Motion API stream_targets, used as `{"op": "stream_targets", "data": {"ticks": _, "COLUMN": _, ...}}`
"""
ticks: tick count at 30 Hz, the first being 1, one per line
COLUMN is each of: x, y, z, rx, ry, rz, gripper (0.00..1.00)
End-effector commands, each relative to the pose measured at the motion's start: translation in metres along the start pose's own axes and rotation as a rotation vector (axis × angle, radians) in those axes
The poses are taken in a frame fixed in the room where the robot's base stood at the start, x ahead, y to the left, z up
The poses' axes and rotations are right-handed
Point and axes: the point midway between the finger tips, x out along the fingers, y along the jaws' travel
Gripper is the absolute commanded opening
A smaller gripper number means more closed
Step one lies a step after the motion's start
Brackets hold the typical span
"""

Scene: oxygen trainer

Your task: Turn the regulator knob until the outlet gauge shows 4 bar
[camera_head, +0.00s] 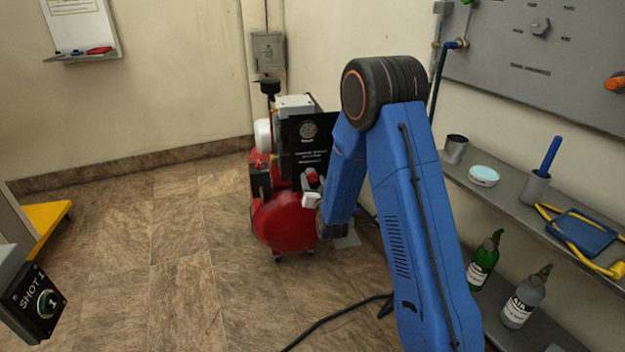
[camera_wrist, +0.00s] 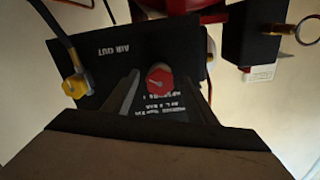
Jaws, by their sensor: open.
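The red regulator knob (camera_wrist: 158,78) is in the wrist view, in front of a black panel (camera_wrist: 110,65) whose lettering appears upside down. My gripper (camera_wrist: 157,85) is open, with one grey finger on each side of the knob in the picture. I cannot tell whether the fingers touch it. In the head view a red knob-like part (camera_head: 312,177) shows below a black panel (camera_head: 300,160) on the red compressor (camera_head: 285,222). A round gauge (camera_head: 308,130) sits on that panel, too small to read.
A yellow fitting (camera_wrist: 76,86) with a hose is left in the wrist view, and a black box (camera_wrist: 262,35) is at right. A grey shelf (camera_head: 500,190) with bottles and a cup stands right in the head view. Floor left of the compressor is clear.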

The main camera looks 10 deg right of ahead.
Motion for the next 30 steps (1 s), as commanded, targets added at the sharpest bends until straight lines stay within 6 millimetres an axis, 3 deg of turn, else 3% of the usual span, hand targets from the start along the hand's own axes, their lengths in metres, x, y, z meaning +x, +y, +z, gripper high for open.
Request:
{"op": "stream_targets", "data": {"ticks": 5, "x": -0.0001, "y": 0.0, "z": 0.0, "rx": 0.0, "ry": 0.0, "rz": 0.0, "gripper": 0.52}}
{"op": "stream_targets", "data": {"ticks": 11, "x": 0.0, "y": 0.0, "z": 0.0, "rx": 0.0, "ry": 0.0, "rz": 0.0, "gripper": 0.11}}
{"op": "stream_targets", "data": {"ticks": 30, "x": -0.0002, "y": 0.0001, "z": 0.0001, "rx": 0.114, "ry": 0.0, "rz": 0.0, "gripper": 0.11}}
